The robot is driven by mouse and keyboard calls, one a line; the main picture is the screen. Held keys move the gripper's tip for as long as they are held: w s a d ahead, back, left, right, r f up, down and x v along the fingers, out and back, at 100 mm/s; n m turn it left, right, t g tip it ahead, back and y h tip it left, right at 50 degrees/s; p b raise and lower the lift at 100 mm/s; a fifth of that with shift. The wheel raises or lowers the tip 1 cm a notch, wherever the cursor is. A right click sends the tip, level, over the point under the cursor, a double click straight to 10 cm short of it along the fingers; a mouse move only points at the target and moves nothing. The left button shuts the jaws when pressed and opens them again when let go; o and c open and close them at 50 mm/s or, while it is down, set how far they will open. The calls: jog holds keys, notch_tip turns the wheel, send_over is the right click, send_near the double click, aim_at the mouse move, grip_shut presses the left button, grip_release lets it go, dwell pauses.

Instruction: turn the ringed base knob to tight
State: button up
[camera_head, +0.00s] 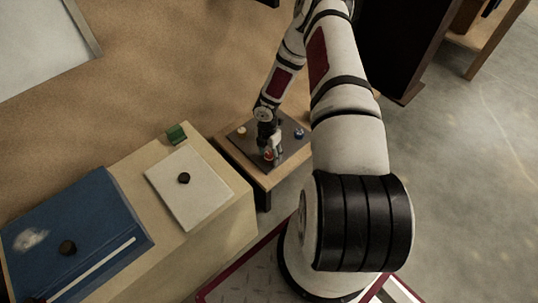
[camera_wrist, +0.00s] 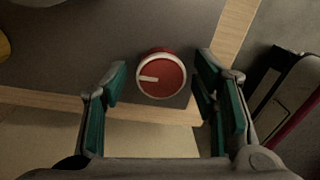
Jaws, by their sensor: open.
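The red knob (camera_wrist: 161,75) with a white ring and a white pointer line sits on a dark plate (camera_wrist: 110,35). In the wrist view its pointer line points left. My gripper (camera_wrist: 160,82) is open, with one green-padded finger on each side of the knob. Gaps show between the fingers and the knob, so it looks ungripped. In the head view my gripper (camera_head: 271,150) is over the near part of the plate, and the red knob (camera_head: 268,155) shows small and partly hidden by it.
The plate lies on a small wooden table (camera_head: 262,178). A yellowish knob (camera_head: 241,131) and a blue knob (camera_head: 299,133) also sit on it. To the left, a cream cabinet (camera_head: 225,237) carries a white panel (camera_head: 200,200), a green block (camera_head: 177,133) and a blue board (camera_head: 95,225).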

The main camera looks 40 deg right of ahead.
jog(key=shift+c, duration=0.3)
jog(key=c, duration=1.1)
